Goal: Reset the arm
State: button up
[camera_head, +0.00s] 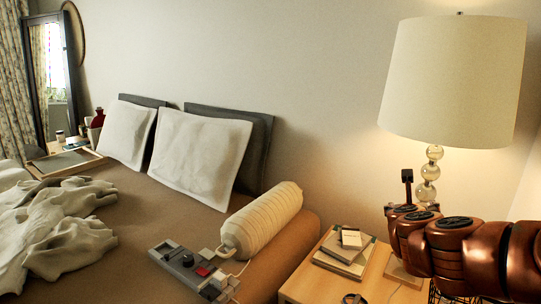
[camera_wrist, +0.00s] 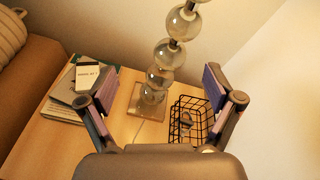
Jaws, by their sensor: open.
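My gripper (camera_wrist: 162,90) is open and empty in the wrist view, with its two fingers spread wide above the nightstand. The stacked glass balls of the lamp base (camera_wrist: 166,54) stand between and beyond the fingers. In the head view my copper-coloured arm reaches in from the right edge, in front of the lamp's lower part. A dark finger of the gripper (camera_head: 407,178) points up there beside the lamp stem; the rest of the gripper is mostly hidden by the arm.
A lamp with a cream shade (camera_head: 456,82) stands on the wooden nightstand (camera_head: 318,286). Books (camera_head: 343,256) lie on its left side, and a black wire basket (camera_wrist: 188,122) stands on its right. A bed (camera_head: 130,215) with pillows and a white roll (camera_head: 262,222) fills the left.

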jog(key=a+r+n+t+y+p, duration=0.1)
jog(key=a+r+n+y+p, duration=0.35)
jog(key=a+n, duration=0.45)
jog(key=a+r+n+t+y+p, duration=0.1)
jog(key=a+r+n+y+p, duration=0.35)
jog(key=a, duration=0.75)
jog(key=s+a+n+g+y+p, duration=0.45)
jog(key=s+a+n, duration=0.55)
jog(key=n, duration=0.4)
jog(key=s+d+n+g+h+p, duration=0.1)
jog(key=s+d+n+g+p, duration=0.1)
jog(key=s, duration=0.7)
jog(key=s+d+n+g+h+p, duration=0.2)
jog(key=s+d+n+g+p, duration=0.1)
jog(key=s, duration=0.6)
jog(key=s+d+n+g+h+p, duration=0.2)
jog(key=s+n+g, duration=0.4)
jog(key=s, duration=0.3)
jog(key=shift+s+d+n+p, duration=0.3)
jog(key=shift+d+n+p, duration=0.25)
jog(key=shift+p, duration=0.45)
